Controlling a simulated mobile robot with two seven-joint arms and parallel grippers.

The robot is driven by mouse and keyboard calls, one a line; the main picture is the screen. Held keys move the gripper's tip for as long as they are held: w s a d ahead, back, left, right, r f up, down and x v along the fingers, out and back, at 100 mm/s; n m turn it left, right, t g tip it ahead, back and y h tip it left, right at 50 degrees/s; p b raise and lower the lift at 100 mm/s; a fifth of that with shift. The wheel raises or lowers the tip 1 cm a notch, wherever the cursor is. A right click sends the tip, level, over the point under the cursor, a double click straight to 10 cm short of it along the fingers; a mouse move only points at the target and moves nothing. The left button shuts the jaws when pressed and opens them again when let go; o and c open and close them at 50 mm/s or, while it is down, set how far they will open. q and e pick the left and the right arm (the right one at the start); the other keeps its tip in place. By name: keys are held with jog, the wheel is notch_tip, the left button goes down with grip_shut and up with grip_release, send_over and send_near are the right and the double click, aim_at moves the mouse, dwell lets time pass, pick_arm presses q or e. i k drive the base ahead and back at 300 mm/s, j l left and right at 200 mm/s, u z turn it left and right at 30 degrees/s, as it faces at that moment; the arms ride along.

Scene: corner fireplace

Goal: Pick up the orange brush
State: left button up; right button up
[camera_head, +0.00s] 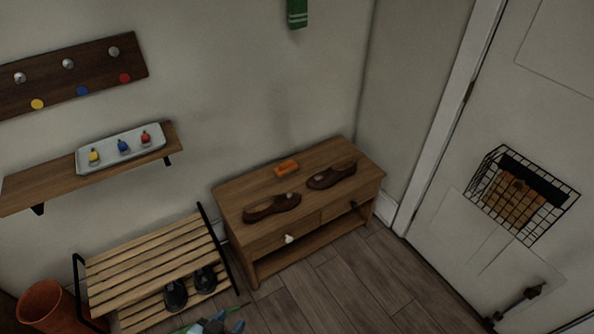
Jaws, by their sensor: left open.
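The orange brush (286,168) lies on top of a low wooden cabinet (232,190), toward its back edge by the wall. Two brown shoes lie in front of and beside it: the left shoe (272,207) and the right shoe (331,175). My right gripper is out of view.
A slatted shoe rack (150,262) with dark shoes (188,288) stands left of the cabinet. A terracotta pot (50,308) is at lower left. A wall shelf (40,188) holds a tray (120,134). The door (460,225) is right. Floor before the cabinet is clear.

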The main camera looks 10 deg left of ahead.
aim_at(285, 168)
jog(key=i+l+u, duration=0.15)
jog(key=i+l, duration=0.25)
jog(key=i, duration=0.4)
jog(key=i+l+u, duration=0.2)
jog(key=i+l, duration=0.3)
jog(key=i, duration=0.25)
jog(key=i+l+u, duration=0.15)
jog(key=i+l, duration=0.45)
jog(key=i, duration=0.15)
